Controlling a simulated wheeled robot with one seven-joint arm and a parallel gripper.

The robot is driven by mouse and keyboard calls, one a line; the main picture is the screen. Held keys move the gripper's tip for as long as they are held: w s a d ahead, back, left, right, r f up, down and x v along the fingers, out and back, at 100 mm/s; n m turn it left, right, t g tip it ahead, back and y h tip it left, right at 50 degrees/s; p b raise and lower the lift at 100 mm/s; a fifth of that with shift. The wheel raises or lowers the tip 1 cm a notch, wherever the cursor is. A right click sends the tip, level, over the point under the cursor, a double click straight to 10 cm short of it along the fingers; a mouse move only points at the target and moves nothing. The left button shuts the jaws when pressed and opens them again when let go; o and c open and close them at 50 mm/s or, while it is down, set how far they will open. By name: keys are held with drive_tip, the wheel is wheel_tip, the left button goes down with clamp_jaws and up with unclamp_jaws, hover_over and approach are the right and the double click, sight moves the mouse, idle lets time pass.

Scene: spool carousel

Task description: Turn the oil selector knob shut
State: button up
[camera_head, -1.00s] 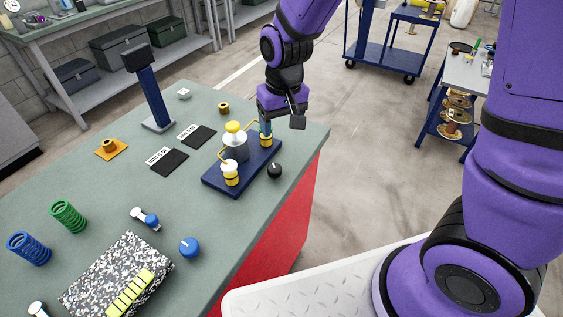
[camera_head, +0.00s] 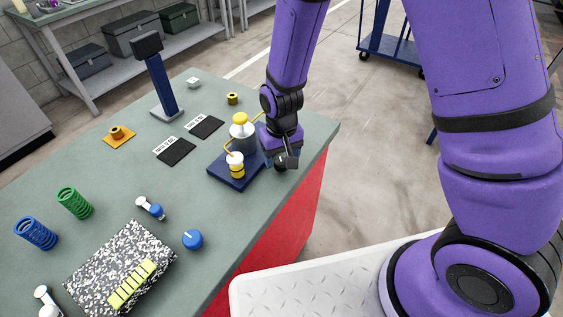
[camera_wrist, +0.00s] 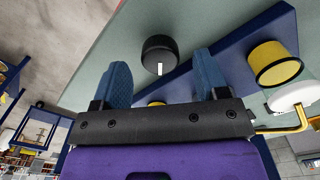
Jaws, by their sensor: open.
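A round black knob (camera_wrist: 158,50) with a white pointer mark stands on the bench beside the blue base plate. In the wrist view its pointer faces down the picture, toward my palm. My gripper (camera_wrist: 160,66) is open, its blue fingers on either side of the knob near its lower edge; I see gaps and no contact. In the head view my gripper (camera_head: 286,162) is low at the bench's right edge and mostly hides the black knob. A blue knob (camera_head: 193,240) with a white mark stands apart, nearer the front. Neither knob's label is readable.
The blue base plate (camera_head: 224,175) carries a grey canister (camera_head: 242,138) with a yellow top, yellow-banded fittings and yellow piping, close left of my gripper. Springs, a speckled block (camera_head: 105,265) and dark pads lie left. The bench's red side drops off at right.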

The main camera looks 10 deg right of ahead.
sight(282, 162)
drive_tip(key=shift+f, duration=1.5)
drive_tip(key=shift+c, duration=0.4)
drive_tip(key=c, duration=0.8)
drive_tip(key=n, duration=0.4)
drive_tip(key=shift+n, duration=2.4)
